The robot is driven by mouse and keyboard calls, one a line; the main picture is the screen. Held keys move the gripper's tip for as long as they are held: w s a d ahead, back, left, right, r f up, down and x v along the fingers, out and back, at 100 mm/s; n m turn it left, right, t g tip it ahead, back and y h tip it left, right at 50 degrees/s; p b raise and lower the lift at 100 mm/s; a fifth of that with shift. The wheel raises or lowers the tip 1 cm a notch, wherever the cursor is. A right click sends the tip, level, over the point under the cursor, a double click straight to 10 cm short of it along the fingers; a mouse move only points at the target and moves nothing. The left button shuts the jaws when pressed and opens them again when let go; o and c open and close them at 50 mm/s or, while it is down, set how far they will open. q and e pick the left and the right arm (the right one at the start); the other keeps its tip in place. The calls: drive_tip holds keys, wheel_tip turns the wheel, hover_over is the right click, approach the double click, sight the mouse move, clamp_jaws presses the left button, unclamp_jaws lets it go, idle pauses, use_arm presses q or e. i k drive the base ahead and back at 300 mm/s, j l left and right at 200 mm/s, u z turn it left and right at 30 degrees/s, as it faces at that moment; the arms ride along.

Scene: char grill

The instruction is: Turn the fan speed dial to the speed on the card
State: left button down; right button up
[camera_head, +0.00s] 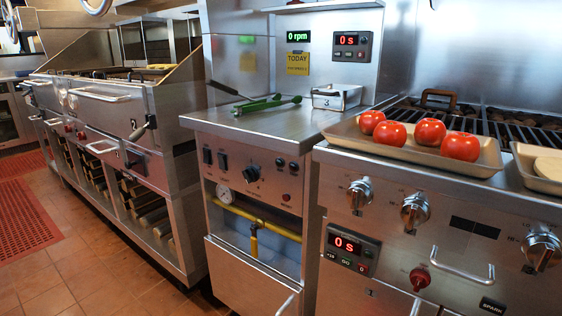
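A black dial (252,172) with a pale pointer mark sits on the front panel of the middle steel cabinet; I take it for the fan speed dial. Its scale marks are too small to read. A green display (298,37) on the back wall above reads "0 rpm". A yellow card (298,63) hangs below that display. It says "TODAY", and the smaller line under it is too small to read. Neither of my grippers is in view, and nothing touches the dial.
Green-handled tongs (267,104) and a small steel container (337,97) lie on the middle counter. A tray (342,131) of tomatoes (429,132) overhangs the right grill's front.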

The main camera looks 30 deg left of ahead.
sight(251, 174)
drive_tip(key=u, duration=1.1)
